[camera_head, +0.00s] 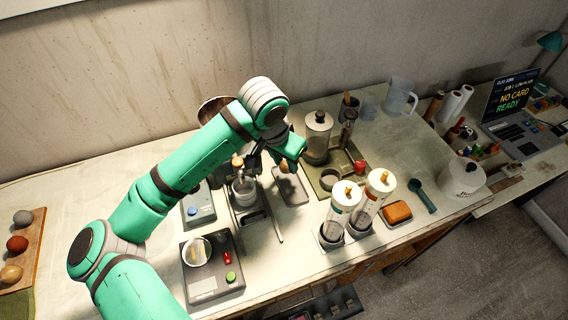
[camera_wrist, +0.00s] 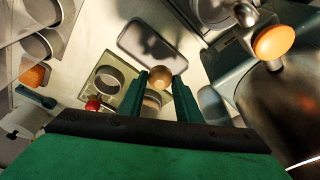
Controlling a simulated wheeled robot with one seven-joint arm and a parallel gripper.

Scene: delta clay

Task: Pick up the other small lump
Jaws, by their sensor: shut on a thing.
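A small round tan lump (camera_wrist: 160,77) sits between the tips of my gripper (camera_wrist: 162,82) in the wrist view, and the two green fingers are shut on it. In the head view my gripper (camera_head: 284,160) is above the far end of a small grey tray (camera_head: 292,194); the lump shows there only as a small tan patch (camera_head: 285,168). The tray also shows in the wrist view (camera_wrist: 142,42), beyond the fingertips. It looks bare there. My wrist partly hides the fingers in the head view.
Right of my gripper, a green mat (camera_head: 343,186) holds a lidded canister (camera_head: 318,138). Two clear tubes (camera_head: 343,200) stand in front. On the left are a press with a cup (camera_head: 243,190) and a scale (camera_head: 211,281). A wooden board (camera_head: 27,250) at far left bears three lumps.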

